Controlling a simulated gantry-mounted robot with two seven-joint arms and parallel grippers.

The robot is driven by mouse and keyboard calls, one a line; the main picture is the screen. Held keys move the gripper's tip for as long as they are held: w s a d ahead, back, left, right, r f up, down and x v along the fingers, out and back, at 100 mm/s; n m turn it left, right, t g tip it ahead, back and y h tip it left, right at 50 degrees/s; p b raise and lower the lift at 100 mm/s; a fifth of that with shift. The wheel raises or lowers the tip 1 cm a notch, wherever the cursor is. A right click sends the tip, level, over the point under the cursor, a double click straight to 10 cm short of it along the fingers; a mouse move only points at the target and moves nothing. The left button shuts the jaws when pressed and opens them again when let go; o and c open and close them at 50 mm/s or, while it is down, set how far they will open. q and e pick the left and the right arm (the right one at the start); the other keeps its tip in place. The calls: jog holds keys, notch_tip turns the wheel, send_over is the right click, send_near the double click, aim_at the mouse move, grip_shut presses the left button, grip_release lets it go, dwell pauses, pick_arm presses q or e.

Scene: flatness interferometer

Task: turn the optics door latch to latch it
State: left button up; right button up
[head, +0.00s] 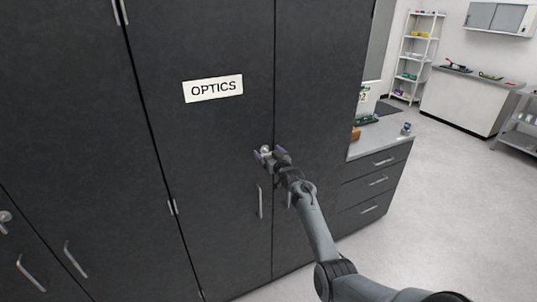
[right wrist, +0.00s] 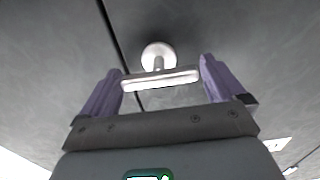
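The dark cabinet's optics door (head: 205,140) is closed flush and carries a white OPTICS label (head: 213,88). Its latch (head: 265,149) is a small silver turn-handle near the door's right edge. In the right wrist view the latch (right wrist: 160,78) is a pale bar on a round base, beside the dark seam between the doors. My right gripper (head: 269,154) is at the latch. Its purple fingers (right wrist: 161,87) are spread wide, one at each end of the bar. I cannot tell whether they touch it. My left gripper is not in view.
Vertical silver door handles (head: 260,201) sit just below the latch. Another round latch (head: 5,217) is on a cabinet door at the far left. A drawer unit with a grey counter (head: 376,135) stands right of the cabinet. The floor (head: 440,210) at the right is clear.

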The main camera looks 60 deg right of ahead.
jog(key=c, duration=0.7)
